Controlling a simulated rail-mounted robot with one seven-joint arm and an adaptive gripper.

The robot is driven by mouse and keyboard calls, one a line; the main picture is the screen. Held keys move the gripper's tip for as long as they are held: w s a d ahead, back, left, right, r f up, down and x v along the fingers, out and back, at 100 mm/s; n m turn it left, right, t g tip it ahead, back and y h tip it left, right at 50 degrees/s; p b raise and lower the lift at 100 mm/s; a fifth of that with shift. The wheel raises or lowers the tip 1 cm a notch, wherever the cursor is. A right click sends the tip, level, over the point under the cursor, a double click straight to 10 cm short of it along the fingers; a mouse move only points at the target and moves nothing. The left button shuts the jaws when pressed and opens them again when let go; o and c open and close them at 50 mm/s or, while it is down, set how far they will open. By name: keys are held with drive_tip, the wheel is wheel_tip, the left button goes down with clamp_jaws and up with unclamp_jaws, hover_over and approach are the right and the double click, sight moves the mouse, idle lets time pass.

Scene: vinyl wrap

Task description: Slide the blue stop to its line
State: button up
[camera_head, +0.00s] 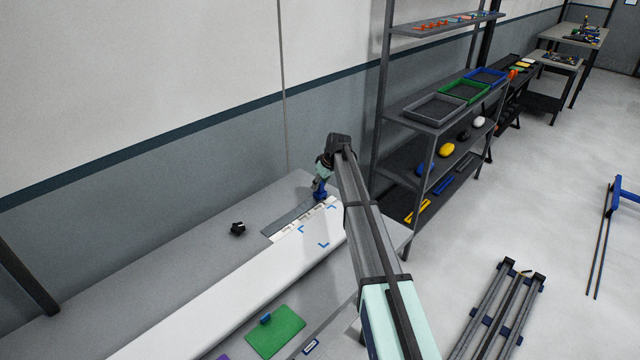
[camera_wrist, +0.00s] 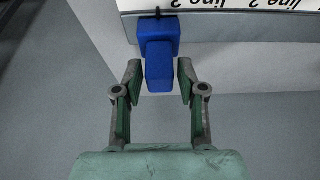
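The blue stop (camera_wrist: 158,58) sits on a grey rail (camera_wrist: 225,26) at the top of the wrist view, with a small dark tip at its far end. It also shows in the head view as a small blue shape (camera_head: 320,196) at the far end of the bench. My gripper (camera_wrist: 158,80) is open, with one finger on each side of the stop's near block. A narrow gap shows on both sides. A white strip with printed line labels (camera_wrist: 240,5) runs beyond the rail, partly cut off by the frame. The stop's tip is near a printed "3".
A small black object (camera_head: 237,228) lies on the grey bench left of the strip. A white sheet (camera_head: 200,310) runs along the bench, with blue corner marks near its far end. A green mat (camera_head: 277,332) with a blue block (camera_head: 265,318) is in front. A shelf rack (camera_head: 436,115) stands right.

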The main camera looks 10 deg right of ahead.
sight(313, 202)
clamp_jaws()
drive_tip(key=shift+s+a+b, duration=0.75)
drive_tip(key=shift+s+a, duration=0.6)
drive_tip(key=shift+a, duration=0.25)
drive_tip(key=shift+w, duration=0.1)
drive_tip(key=o, duration=0.5)
unclamp_jaws()
drive_tip(key=shift+o, duration=0.2)
drive_tip(key=shift+r, duration=0.1)
drive_tip(key=v, duration=1.2)
